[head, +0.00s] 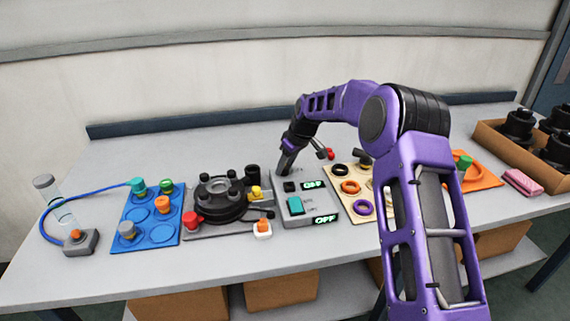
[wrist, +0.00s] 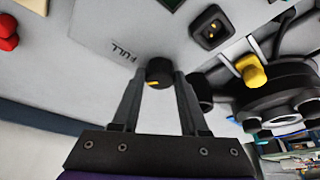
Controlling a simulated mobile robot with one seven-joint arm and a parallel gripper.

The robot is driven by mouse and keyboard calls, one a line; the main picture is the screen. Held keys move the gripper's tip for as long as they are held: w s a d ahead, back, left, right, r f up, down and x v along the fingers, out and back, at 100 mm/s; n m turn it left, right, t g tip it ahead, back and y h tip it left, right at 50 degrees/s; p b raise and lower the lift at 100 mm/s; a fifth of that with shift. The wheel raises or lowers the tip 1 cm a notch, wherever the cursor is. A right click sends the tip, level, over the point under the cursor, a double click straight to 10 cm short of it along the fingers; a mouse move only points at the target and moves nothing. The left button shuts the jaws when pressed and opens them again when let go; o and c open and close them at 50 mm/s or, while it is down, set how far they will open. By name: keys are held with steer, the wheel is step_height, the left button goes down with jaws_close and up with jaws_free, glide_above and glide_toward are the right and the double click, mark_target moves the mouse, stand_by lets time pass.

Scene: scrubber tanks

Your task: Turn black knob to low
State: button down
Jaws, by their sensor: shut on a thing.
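A grey control box (head: 292,217) stands on the table in the head view, with green OFF displays, a teal switch and a small black part on it. My gripper (head: 284,170) reaches down to the back of this box. In the wrist view my gripper (wrist: 160,77) has its two fingers on either side of a round black knob (wrist: 159,70) and is shut on it. The knob has a yellow mark on its lower left face. The word FULL is printed on the panel to its upper left; no low label is readable. In the head view the gripper hides the knob.
Left of the box is a black round flange (head: 220,196) on a grey plate, then a blue board (head: 148,240) with coloured caps. Right of it is a beige board (head: 343,172) with rings. A wooden tray (head: 487,140) stands far right. The front table strip is clear.

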steer(key=n+p, duration=0.1)
steer(key=n, duration=0.1)
steer(key=n+g, duration=0.1)
steer(key=n, duration=0.1)
steer(key=shift+w+d+r+n+y+p, duration=0.1)
steer(key=shift+w+n+y+p, duration=0.05)
steer(key=shift+n+y+p, duration=0.2)
steer(key=shift+w+n+g+p, duration=0.1)
steer(key=shift+n+g+p, duration=0.75)
steer(key=shift+n, duration=0.7)
steer(key=shift+c, duration=2.2)
jaws_free()
steer(key=p+v, duration=0.1)
steer(key=v, duration=1.6)
steer(key=shift+d, duration=0.2)
steer(key=shift+w, duration=0.1)
